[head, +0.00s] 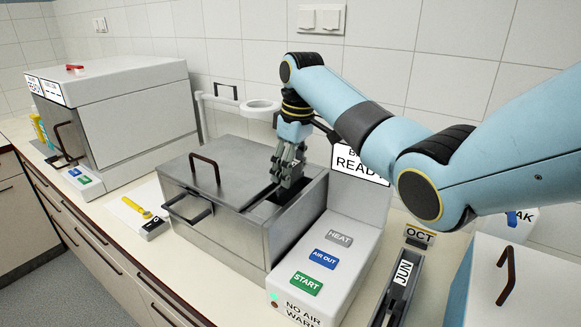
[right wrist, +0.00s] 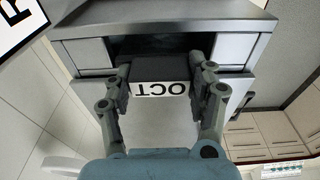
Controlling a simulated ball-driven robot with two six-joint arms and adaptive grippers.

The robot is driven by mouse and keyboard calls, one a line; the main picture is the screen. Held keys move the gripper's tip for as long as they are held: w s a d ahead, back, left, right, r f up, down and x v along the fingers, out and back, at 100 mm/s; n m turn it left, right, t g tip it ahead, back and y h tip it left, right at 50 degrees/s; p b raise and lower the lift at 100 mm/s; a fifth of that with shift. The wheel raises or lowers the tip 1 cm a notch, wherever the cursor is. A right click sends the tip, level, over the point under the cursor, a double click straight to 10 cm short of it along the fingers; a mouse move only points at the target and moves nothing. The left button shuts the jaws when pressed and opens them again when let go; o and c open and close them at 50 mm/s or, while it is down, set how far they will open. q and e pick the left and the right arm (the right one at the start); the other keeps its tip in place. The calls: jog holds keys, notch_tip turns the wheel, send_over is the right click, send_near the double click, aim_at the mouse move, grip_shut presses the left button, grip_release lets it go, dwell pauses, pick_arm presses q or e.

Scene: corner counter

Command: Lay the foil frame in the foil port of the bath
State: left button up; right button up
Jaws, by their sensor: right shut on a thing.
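The bath (head: 215,236) is a grey metal box with a flat lid and a dark handle. A dark opening, the foil port (head: 262,210), shows at its right part. My right gripper (head: 285,182) points down over this opening and is shut on the foil frame. In the right wrist view the foil frame (right wrist: 160,74) is a dark piece with a white OCT label, between the fingers (right wrist: 161,84). Its far end is at the dark port (right wrist: 150,45); I cannot tell how deep it sits. In the head view my gripper mostly hides the frame. My left gripper is not in view.
The control panel (head: 325,262) with HEAT, AIR OUT and START stands right of the bath. A holder (head: 401,285) labelled JUN and OCT lies further right. A large grey-white box (head: 128,110) stands at the left. A yellow tool (head: 137,208) lies left of the bath.

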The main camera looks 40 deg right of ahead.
jog(key=shift+f, duration=0.35)
dwell(0.3)
jog(key=o, duration=1.3)
jog(key=shift+o, duration=0.2)
